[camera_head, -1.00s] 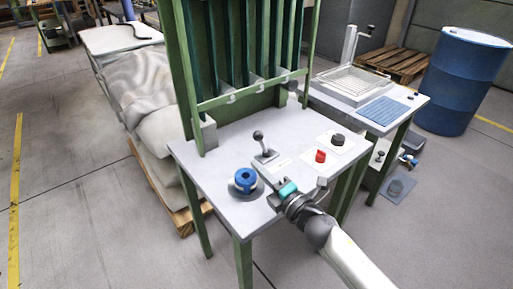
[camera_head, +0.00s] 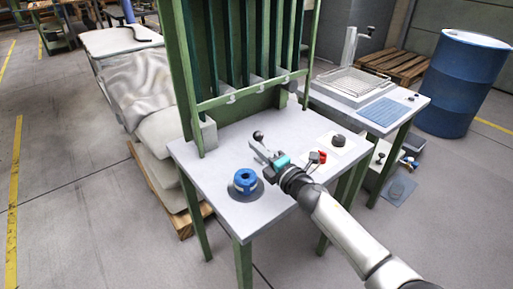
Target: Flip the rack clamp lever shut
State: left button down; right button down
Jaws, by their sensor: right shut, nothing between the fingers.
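The clamp lever (camera_head: 258,136) is a short dark stick with a ball knob. It stands on the grey table in front of the green rack (camera_head: 252,92). My right gripper (camera_head: 262,151) is over the table with its tip just in front of the lever, hiding its lower stem and base. It is shut and holds nothing. I cannot tell whether it touches the lever. My left gripper is not in view.
A blue round part (camera_head: 245,179) sits near the table's front left. A red knob (camera_head: 322,157) and a black knob (camera_head: 338,141) are on the right of the table (camera_head: 213,175). A side table (camera_head: 402,118) and blue barrel (camera_head: 463,80) stand further right.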

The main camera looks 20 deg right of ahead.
aim_at(260, 134)
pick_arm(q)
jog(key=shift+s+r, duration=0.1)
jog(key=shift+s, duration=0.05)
pick_arm(e)
jog(key=shift+d, duration=0.1)
